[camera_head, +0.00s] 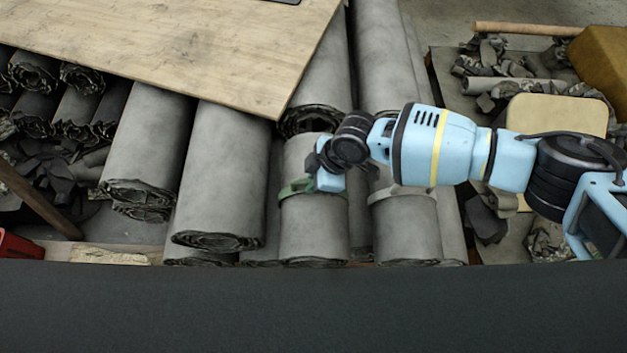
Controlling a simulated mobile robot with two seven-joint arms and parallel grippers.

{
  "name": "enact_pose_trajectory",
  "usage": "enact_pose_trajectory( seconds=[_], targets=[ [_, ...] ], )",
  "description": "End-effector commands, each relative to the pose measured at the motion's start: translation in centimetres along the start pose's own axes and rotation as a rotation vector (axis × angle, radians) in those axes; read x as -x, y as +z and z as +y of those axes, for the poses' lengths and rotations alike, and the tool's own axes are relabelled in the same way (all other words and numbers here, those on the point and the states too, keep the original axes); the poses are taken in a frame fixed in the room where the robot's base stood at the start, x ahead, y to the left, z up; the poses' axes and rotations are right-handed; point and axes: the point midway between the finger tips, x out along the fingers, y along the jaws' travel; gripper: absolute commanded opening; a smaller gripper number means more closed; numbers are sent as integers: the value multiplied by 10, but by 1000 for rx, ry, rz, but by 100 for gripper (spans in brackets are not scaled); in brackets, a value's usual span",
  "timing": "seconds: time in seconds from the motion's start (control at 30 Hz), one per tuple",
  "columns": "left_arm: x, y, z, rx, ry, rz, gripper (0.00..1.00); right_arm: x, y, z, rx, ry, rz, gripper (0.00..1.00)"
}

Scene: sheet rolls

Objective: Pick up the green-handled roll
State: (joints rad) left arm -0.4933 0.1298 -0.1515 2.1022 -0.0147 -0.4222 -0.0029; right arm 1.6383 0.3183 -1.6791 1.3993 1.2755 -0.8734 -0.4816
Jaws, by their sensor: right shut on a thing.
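The green-handled roll (313,235) is a grey sheet roll with a green strap and handle (293,187) around it, lying among other rolls in the middle of the view. My right arm reaches in from the right, and my right gripper (318,176) is at the green handle, shut on it. The gripper hides part of the handle and the upper part of the roll. The roll lies in line with its neighbours; I cannot tell whether it is clear of what lies under it. My left gripper is not in view.
A grey roll with a pale strap (403,225) lies just right. Larger rolls (225,170) lie to the left. A wooden board (190,50) covers the upper left. Dark scraps and a yellowish block (557,114) lie at the right. A dark surface (310,310) crosses the front.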

Motion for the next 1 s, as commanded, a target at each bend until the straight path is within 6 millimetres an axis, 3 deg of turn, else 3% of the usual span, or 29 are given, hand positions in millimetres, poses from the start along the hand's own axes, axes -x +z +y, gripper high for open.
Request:
enact_pose_trajectory(
  seconds=[0.2, 0.47, 1.0],
  targets=[
    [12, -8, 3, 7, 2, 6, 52, 22, -12, 3, 3, 9, 10, 0],
    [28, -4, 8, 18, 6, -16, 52, 20, -12, -19, 2, 5, 9, 0],
    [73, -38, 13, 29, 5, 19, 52, 22, -14, -96, 4, 7, 11, 0]
  ],
)
